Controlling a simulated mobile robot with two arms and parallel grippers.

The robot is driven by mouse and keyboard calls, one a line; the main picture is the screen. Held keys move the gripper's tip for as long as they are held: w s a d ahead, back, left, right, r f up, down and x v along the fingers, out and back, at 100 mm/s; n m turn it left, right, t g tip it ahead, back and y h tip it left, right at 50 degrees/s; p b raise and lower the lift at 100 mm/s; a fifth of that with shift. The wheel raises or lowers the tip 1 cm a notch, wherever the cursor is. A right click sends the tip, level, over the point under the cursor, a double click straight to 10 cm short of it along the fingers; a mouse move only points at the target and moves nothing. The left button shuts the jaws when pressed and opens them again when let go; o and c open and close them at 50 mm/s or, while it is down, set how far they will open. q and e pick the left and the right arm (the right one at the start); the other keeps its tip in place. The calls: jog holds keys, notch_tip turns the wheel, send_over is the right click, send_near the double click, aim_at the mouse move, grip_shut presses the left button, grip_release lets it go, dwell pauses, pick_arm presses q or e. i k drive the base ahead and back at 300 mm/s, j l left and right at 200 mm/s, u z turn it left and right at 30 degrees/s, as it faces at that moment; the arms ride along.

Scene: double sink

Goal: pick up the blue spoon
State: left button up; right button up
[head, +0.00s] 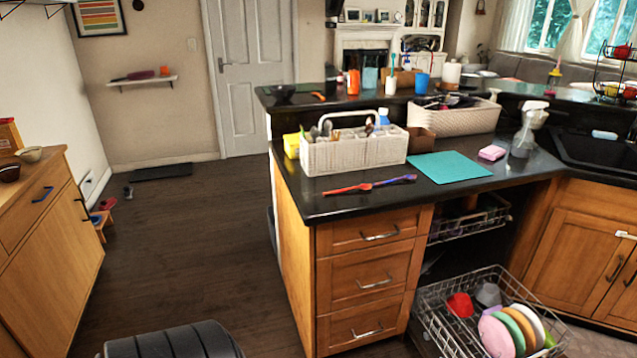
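The blue spoon (397,180) lies flat on the dark countertop, in front of the white utensil caddy and left of the teal mat. A red spoon (346,190) lies just left of it, nearly in line with it. Their near ends meet or almost meet; I cannot tell whether they touch. Neither of my grippers is in the head view.
The white caddy (352,154) with several utensils stands behind the spoons. The teal mat (449,167), pink sponge (492,153) and spray bottle (527,130) are to the right. Below, a pulled-out dishwasher rack (452,335) holds dishes. The floor at left is largely clear.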

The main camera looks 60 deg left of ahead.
aim_at(409, 177)
jog(key=u, duration=1.45)
